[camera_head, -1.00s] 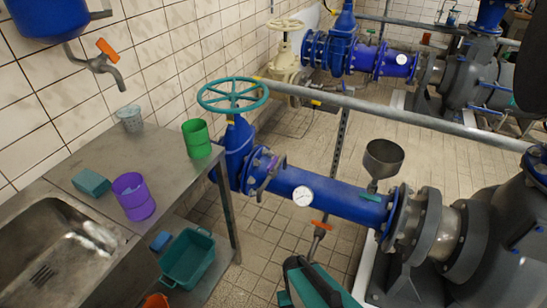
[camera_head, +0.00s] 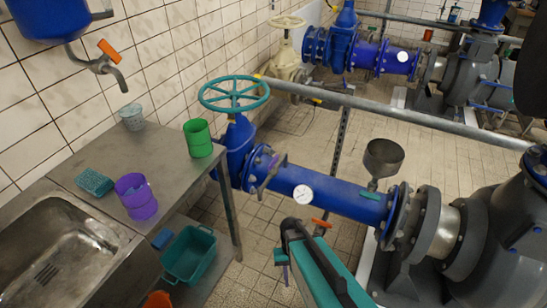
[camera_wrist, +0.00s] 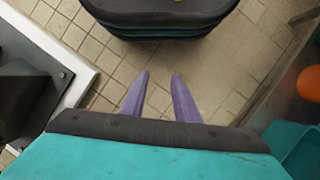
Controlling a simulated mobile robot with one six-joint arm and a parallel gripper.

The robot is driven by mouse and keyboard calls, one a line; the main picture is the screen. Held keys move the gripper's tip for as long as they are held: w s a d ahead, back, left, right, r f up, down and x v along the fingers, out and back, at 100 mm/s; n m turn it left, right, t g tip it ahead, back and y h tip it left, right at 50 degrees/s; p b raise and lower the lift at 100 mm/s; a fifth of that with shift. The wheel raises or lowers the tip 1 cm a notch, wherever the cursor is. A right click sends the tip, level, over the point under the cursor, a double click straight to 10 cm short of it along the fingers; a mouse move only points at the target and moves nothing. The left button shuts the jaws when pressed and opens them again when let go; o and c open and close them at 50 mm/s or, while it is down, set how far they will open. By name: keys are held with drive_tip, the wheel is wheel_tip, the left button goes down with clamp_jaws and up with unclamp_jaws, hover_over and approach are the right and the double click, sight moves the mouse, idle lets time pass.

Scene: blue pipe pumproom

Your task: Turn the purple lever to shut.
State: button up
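The purple lever (camera_head: 270,171) sits on the blue pipe, close to the flange below the green handwheel valve. It is small here and slants across the pipe; its exact position is hard to read. My gripper (camera_wrist: 161,75) has two purple fingers, apart with nothing between them, pointing over the tiled floor. In the head view my gripper (camera_head: 285,270) is low in the middle, below the pipe and apart from the lever. The lever does not show in the wrist view.
A gauge (camera_head: 303,194), an orange-handled tap (camera_head: 321,223) and a grey funnel (camera_head: 383,158) are along the pipe. The steel bench (camera_head: 165,165) holds a purple cup (camera_head: 136,197) and a green cup (camera_head: 198,138). A teal bin (camera_head: 188,254) is below. A grey rail (camera_head: 400,117) crosses behind.

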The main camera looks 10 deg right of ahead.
drive_tip(key=w+r+m+t+p, duration=0.1)
drive_tip(key=w+r, duration=0.2)
drive_tip(key=w, duration=0.4)
drive_tip(key=w+r+m+p, duration=0.1)
drive_tip(key=w+r, duration=0.3)
drive_tip(key=w, duration=0.2)
wheel_tip(320, 180, up, 32)
drive_tip(key=m+t+p, duration=0.3)
drive_tip(key=m+p, duration=0.1)
hover_over(274, 160)
drive_tip(key=shift+s+a, duration=0.1)
drive_tip(key=shift+a, duration=0.1)
drive_tip(key=shift+f, duration=0.1)
drive_tip(key=shift+f+p, duration=1.15)
drive_tip(key=shift+f, duration=5.6)
drive_tip(key=shift+c, duration=0.4)
clamp_jaws()
drive_tip(key=shift+d, duration=0.1)
